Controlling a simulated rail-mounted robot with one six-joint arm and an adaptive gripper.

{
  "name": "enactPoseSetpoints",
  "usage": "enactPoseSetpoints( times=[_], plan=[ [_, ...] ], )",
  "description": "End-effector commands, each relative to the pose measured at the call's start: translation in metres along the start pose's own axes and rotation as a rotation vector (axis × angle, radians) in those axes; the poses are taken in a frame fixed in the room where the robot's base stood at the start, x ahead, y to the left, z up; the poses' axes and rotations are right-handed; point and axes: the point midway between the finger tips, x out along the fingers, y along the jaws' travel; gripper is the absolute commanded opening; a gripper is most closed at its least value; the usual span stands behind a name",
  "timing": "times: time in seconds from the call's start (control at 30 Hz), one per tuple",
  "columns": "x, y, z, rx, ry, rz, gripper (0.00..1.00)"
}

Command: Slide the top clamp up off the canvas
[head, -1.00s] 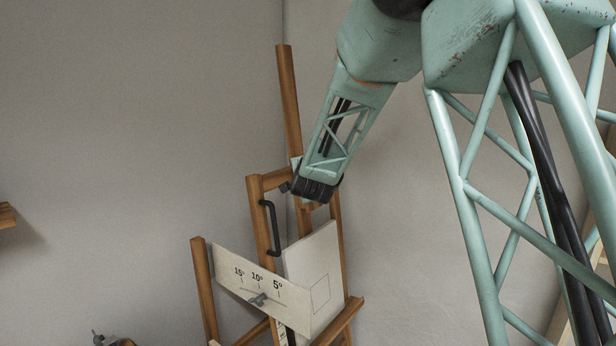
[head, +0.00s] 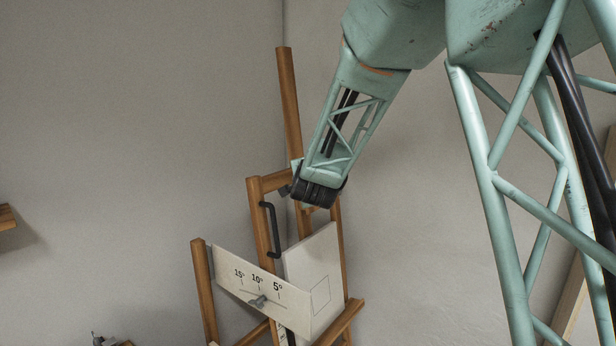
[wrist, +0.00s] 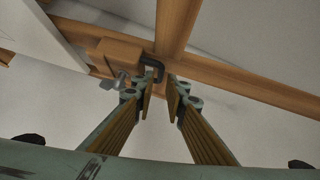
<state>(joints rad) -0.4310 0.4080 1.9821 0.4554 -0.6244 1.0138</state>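The top clamp is a wooden block (wrist: 120,53) with a black bent handle (wrist: 153,68) and a metal wing screw (wrist: 113,80) in the wrist view. The canvas (wrist: 45,35) lies at upper left there; the block sits by its edge, but I cannot tell whether they touch. In the head view the canvas (head: 314,265) leans on the wooden easel (head: 257,220), with the clamp mostly hidden behind my arm's end. My gripper (wrist: 160,92) is open; its two fingers point at the black handle, which stands just beyond the tips, slightly left of the gap. Nothing is held.
A white angle board (head: 258,282) with a knob crosses in front of the canvas. A black curved handle (head: 270,230) is on the easel's left upright. The easel mast (head: 289,100) rises behind my arm.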

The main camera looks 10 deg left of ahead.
Motion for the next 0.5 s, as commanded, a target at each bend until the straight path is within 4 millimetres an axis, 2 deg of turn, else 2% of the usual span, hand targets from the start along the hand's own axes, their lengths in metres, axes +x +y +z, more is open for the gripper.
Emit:
enactPoseSetpoints(
  times=[0.5],
  plan=[
    [-0.059, -0.001, 0.001, 0.000, -0.001, -0.002, 0.12]
  ],
)
